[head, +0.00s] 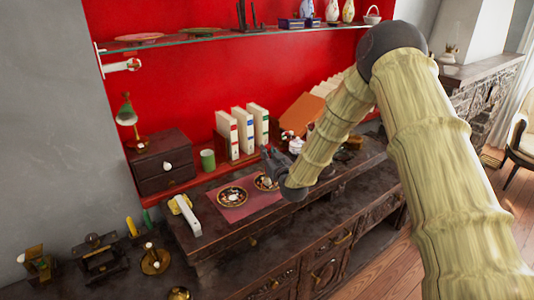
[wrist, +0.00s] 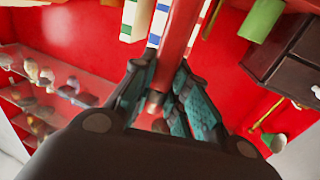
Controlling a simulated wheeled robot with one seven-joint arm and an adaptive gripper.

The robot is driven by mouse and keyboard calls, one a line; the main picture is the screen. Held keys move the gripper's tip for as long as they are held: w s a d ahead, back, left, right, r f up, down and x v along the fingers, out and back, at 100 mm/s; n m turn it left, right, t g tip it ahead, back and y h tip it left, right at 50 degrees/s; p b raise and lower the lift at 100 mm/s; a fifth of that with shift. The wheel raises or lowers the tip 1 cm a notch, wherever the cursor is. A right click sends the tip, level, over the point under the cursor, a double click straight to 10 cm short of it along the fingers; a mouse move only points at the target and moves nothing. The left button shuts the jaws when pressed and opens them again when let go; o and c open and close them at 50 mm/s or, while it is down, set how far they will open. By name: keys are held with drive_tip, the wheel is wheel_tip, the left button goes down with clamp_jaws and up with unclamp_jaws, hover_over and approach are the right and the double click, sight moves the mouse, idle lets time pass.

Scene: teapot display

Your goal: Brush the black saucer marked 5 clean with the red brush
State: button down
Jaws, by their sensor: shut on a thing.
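Two dark saucers with light patterns, a left one (head: 232,197) and a right one (head: 262,184), lie on a pink mat (head: 240,213) on the dark cabinet top. I cannot read a number on either, so I cannot tell which is marked 5. In the wrist view my gripper (wrist: 163,75) is shut on a red rod, seemingly the handle of the red brush (wrist: 181,28). The brush's bristles are not clearly seen. The saucers are not in the wrist view.
A white-handled object (head: 187,216) lies left of the mat. Behind stand a green cup (head: 207,159), white books (head: 228,135) and a dark drawer box (head: 160,160). A glass shelf (head: 230,36) hangs above. Brass items stand at the lower left.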

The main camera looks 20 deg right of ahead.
drive_tip(key=shift+w+d+f+b, duration=0.1)
drive_tip(key=shift+w+d+b, duration=0.25)
drive_tip(key=shift+w+b, duration=0.4)
drive_tip(key=shift+s+a, duration=0.3)
drive_tip(key=shift+s, duration=0.45)
drive_tip(key=shift+w+d+b, duration=0.15)
drive_tip(key=shift+d+b, duration=0.2)
drive_tip(key=shift+d, duration=0.2)
drive_tip(key=shift+r+p, duration=1.2)
drive_tip(key=shift+r, duration=1.8)
